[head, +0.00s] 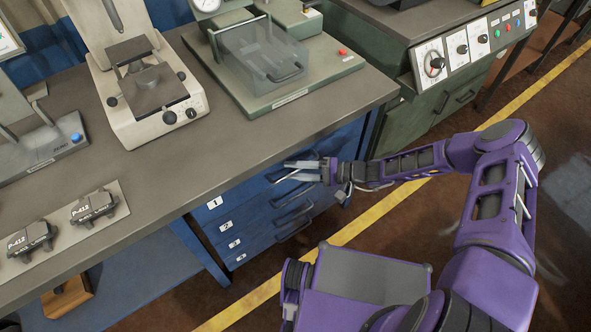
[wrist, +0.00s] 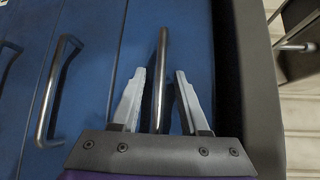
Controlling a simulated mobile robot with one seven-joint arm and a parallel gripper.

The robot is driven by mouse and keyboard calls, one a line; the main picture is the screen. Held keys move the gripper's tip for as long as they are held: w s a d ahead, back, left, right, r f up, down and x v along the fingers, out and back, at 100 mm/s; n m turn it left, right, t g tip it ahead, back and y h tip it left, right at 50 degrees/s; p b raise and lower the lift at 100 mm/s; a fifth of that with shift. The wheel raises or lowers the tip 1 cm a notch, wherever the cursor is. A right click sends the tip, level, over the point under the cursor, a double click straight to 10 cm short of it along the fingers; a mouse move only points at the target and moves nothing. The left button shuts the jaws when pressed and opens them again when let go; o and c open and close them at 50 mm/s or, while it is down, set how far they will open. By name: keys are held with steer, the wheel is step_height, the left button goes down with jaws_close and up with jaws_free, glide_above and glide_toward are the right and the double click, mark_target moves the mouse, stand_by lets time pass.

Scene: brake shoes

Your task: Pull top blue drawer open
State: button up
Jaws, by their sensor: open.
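The blue drawer cabinet (head: 258,222) stands under the grey workbench, with drawers labelled 1 and lower numbers beneath. The top drawer (head: 237,199), labelled 1, looks closed. My gripper (head: 294,172) is at the right part of the top drawer's front, just below the bench edge. In the wrist view, my gripper (wrist: 158,95) is open, with one finger on each side of a metal bar handle (wrist: 160,80). The handle lies between the fingers, with a visible gap on both sides. The second drawer's handle (wrist: 58,90) shows to the left in the wrist view.
The workbench top (head: 180,170) overhangs the drawers closely. It carries two brake shoes (head: 92,207) on a pale plate, a beige instrument (head: 150,95) and a green tester (head: 270,60). A green machine (head: 430,100) stands at right. Floor before the drawers is open.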

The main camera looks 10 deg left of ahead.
jaws_close()
stand_by(1.4)
